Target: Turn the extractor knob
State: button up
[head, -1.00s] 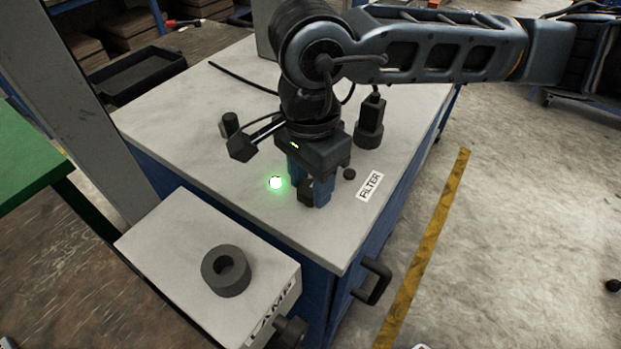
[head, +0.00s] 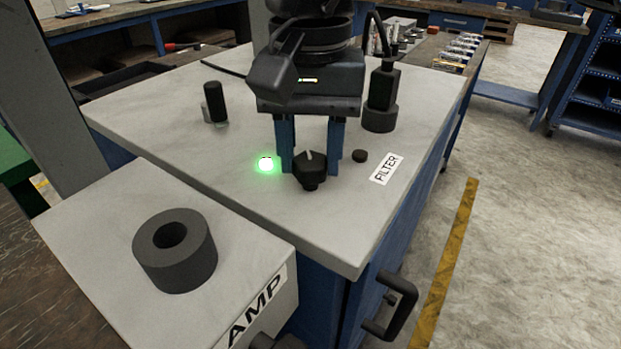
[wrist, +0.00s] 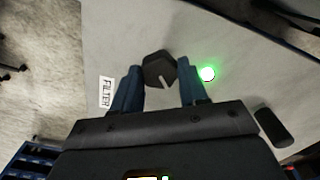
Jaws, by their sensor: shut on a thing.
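A black knob (head: 310,171) with a white pointer line stands on the grey bench top, next to a label reading FILTER (head: 386,169). My gripper (head: 311,165) points down at the bench with its two blue fingers on either side of the knob. In the wrist view, the knob (wrist: 158,70) sits between the fingertips (wrist: 160,78), and its white line slants towards the lower right. The fingers are shut on the knob. In the head view the knob partly hides the fingers' lower ends. No label reading extractor is visible.
A green light (head: 265,164) glows left of the knob. A small black button (head: 360,156) is to its right. A black post (head: 381,100) stands behind right. A grey AMP box (head: 120,285) with a dark ring (head: 175,250) on top is front left.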

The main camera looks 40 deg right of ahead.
aim_at(310, 160)
jog(key=n+b, duration=0.4)
jog(key=shift+f+n, duration=0.25)
jog(key=shift+n, duration=0.05)
jog(key=shift+r+n+b, duration=0.2)
jog(key=shift+n+b, duration=1.4)
jog(key=shift+n, duration=0.7)
jog(key=o, duration=1.1)
jog(key=shift+r, duration=0.1)
notch_tip(310, 160, up, 8)
jog(key=shift+f+p, duration=0.15)
jog(key=shift+p, duration=0.45)
